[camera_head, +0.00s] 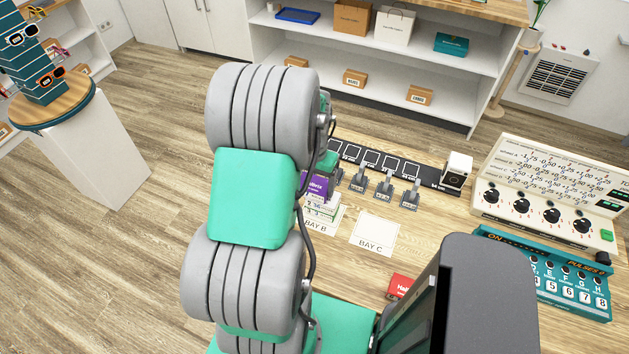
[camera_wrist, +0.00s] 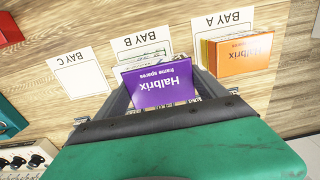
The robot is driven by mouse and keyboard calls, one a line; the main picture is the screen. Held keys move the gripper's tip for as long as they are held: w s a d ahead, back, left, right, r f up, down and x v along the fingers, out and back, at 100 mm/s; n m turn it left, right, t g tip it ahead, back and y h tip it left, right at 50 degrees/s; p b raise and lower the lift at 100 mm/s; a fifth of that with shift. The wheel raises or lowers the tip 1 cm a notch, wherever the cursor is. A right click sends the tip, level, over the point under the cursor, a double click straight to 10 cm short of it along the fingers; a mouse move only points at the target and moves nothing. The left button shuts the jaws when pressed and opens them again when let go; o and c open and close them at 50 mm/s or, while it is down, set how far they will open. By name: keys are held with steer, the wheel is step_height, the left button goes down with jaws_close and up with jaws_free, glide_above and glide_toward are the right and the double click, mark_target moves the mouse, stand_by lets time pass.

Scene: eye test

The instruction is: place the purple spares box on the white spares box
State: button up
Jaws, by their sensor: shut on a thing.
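The purple spares box (camera_head: 315,186) is in my gripper, and it shows large in the wrist view (camera_wrist: 158,86) with its lettering upside down. My gripper (camera_wrist: 161,88) is shut on it, one finger at each side. In the head view my arm hides most of the gripper. The white spares box (camera_head: 321,209) stands at the BAY B card (camera_head: 318,227), just below the purple box in the head view. In the wrist view the purple box covers most of what is at BAY B. I cannot tell whether the two boxes touch.
An orange box (camera_wrist: 243,54) stands at BAY A, close beside the purple box. The BAY C card (camera_head: 374,232) is bare. A red box (camera_head: 399,286) lies nearer the front. A black strip with small stands (camera_head: 384,185) runs behind; control panels (camera_head: 549,204) are at right.

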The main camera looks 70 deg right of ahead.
steer(key=shift+f, duration=0.25)
steer(key=o, duration=1.4)
steer(key=shift+r, duration=0.1)
